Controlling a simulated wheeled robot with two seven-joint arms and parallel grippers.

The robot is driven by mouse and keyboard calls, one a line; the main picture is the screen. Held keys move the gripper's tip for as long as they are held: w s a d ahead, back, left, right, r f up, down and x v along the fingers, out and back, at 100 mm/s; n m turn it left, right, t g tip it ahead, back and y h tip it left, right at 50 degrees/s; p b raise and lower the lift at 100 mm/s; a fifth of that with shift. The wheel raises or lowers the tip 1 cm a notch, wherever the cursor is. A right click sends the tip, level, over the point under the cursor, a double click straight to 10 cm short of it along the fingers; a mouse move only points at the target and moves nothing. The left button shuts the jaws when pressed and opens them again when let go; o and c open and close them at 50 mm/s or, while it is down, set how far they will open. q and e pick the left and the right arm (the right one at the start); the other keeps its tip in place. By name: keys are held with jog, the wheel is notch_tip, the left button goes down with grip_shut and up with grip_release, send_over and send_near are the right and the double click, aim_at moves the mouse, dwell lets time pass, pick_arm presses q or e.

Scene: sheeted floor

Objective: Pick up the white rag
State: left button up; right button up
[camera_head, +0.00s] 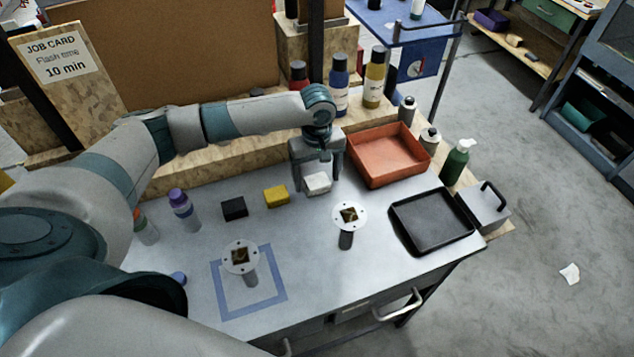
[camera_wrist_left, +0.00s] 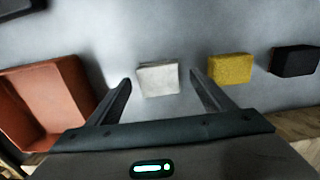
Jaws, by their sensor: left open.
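The white rag (camera_head: 317,183) is a small folded block lying on the grey worktop in the head view. My left gripper (camera_head: 317,184) is above it, pointing down, with its jaws open. In the left wrist view the white rag (camera_wrist_left: 158,78) lies between and slightly beyond the two open fingers (camera_wrist_left: 160,92), with a gap on each side. My right gripper is not seen in either view.
A yellow block (camera_head: 276,196) and a black block (camera_head: 234,208) lie left of the rag. An orange tray (camera_head: 424,150) is to its right, a black tray (camera_head: 462,234) farther right. Two round flanged parts (camera_head: 349,217) (camera_head: 240,258) stand in front. Bottles line the back.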

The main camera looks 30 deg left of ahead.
aim_at(316, 182)
pick_arm(q)
jog(key=c, duration=1.2)
jog(key=shift+o, duration=0.2)
jog(key=shift+r, duration=0.1)
jog(key=shift+r+b, duration=0.3)
jog(key=shift+r, duration=0.15)
jog(key=r, duration=0.1)
jog(key=r+b, duration=0.1)
jog(key=r, duration=0.1)
jog(key=shift+s+r, duration=0.1)
jog(key=shift+s, duration=0.15)
jog(key=s+d+r+b, duration=0.1)
jog(key=s+r+b, duration=0.1)
jog(key=s+r, duration=0.4)
jog(key=s, duration=0.5)
jog(key=shift+r, duration=0.4)
jog(key=shift+o, duration=0.7)
